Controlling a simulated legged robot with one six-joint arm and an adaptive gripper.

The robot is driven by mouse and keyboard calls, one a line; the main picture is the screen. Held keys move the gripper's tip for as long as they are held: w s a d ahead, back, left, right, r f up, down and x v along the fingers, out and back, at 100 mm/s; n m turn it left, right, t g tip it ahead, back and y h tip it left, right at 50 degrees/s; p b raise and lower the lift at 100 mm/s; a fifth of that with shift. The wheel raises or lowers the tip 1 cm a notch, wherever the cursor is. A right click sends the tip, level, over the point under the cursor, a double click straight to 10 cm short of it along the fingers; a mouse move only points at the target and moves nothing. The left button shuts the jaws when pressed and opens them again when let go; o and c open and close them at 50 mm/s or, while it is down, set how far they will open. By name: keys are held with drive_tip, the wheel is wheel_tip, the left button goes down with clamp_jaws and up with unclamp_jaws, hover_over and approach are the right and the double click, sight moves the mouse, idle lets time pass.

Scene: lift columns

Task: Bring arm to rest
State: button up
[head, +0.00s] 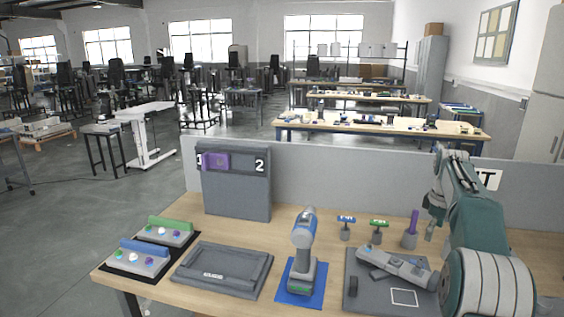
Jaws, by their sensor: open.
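My arm (468,215) is teal and grey and stands folded at the right of the workbench (330,222). Its wrist bends down at the upper right. My gripper (432,230) is small in view, points down and is open, with nothing seen between its fingers. It is above the bench, to the right of a purple upright piece in a grey holder (410,236). The large arm joint at the lower right hides part of the bench.
A cordless drill (303,243) stands on a blue mat. A grey mat (358,296) holds a grey tool (395,268). A tray (222,270), two button blocks (140,257) and a grey panel (236,195) fill the left. Green and blue handled pieces (378,226) stand near the back.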

drive_tip(key=s+a+r+m+t, duration=0.1)
drive_tip(key=s+a+r+m, duration=0.1)
drive_tip(key=s+a+r, duration=0.5)
drive_tip(key=s+a+r+m+t, duration=0.2)
drive_tip(key=s+a+r, duration=0.1)
drive_tip(key=s+a, duration=0.7)
drive_tip(key=s+a+f+m, duration=0.1)
drive_tip(key=s+a+f, duration=0.2)
drive_tip(key=s, duration=0.3)
drive_tip(key=s+a+f+m+t, duration=0.1)
drive_tip(key=s+a+f, duration=0.2)
drive_tip(key=s, duration=0.3)
drive_tip(key=s+a+f+m, duration=0.2)
drive_tip(key=s+a+f, duration=0.1)
drive_tip(key=s, duration=0.4)
drive_tip(key=shift+a+f+t, duration=0.3)
drive_tip(key=shift+f+t, duration=0.05)
drive_tip(key=shift+t, duration=0.05)
